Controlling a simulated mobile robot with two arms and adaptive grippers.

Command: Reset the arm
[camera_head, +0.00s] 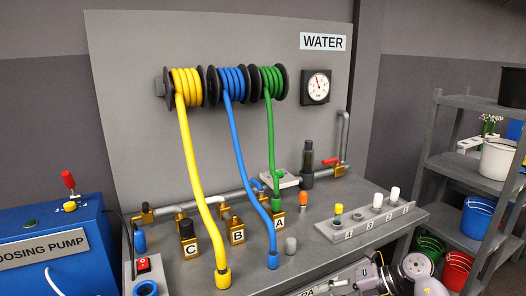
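Part of my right arm (412,268) shows at the bottom right, in front of the table. Its wrist end (370,276) points left near the table's front edge. I cannot make out its fingertips or whether it holds anything. My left arm and gripper are not in view. The yellow hose (190,150) and the blue hose (240,150) hang from their reels, with their lower ends at the table top. The green hose (270,140) runs down to the brass fitting A (278,221).
A grey table (315,232) bears brass fittings C (190,249) and B (236,236), a grey cap (291,245) and a numbered rack (365,226). A blue dosing pump (50,218) stands left. A shelf (465,180) with buckets stands right.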

